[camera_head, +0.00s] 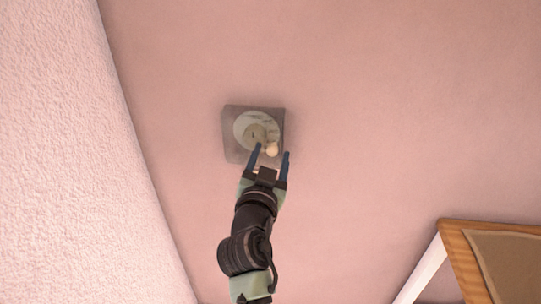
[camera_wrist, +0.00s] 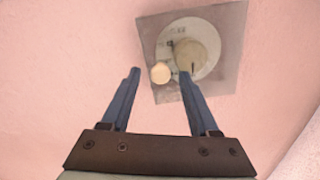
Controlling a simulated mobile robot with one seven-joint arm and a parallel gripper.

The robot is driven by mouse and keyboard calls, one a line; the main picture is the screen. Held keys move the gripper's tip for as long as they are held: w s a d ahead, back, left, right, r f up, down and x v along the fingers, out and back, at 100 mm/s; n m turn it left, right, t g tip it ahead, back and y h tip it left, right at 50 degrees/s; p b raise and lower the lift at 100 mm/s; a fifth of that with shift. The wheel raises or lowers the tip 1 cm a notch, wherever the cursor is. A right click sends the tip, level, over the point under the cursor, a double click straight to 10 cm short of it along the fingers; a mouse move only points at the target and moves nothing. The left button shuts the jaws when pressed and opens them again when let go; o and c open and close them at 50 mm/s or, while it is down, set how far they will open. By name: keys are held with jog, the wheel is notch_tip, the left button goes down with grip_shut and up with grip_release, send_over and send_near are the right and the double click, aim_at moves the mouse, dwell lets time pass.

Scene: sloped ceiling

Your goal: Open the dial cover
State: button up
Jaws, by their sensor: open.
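The dial cover (camera_head: 232,150) is a greyish, see-through square plate over a round pale dial (camera_head: 243,122) on the pink surface. A small round cream knob (camera_head: 272,149) sits at the cover's lower right in the head view. In the wrist view the cover (camera_wrist: 228,75) is at the upper right, with the knob (camera_wrist: 161,73) at its left side. My gripper (camera_head: 271,153) is open, its two blue fingers apart. In the wrist view the knob appears between the fingertips (camera_wrist: 160,72). I cannot tell whether a finger touches the knob or cover. The cover looks closed over the dial.
A textured pale wall (camera_head: 50,150) is on the left. A wooden-framed board (camera_head: 510,262) with a white edge is at the lower right. The pink surface (camera_head: 400,110) around the dial is bare.

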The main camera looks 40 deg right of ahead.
grip_shut()
dwell(0.3)
dwell(1.2)
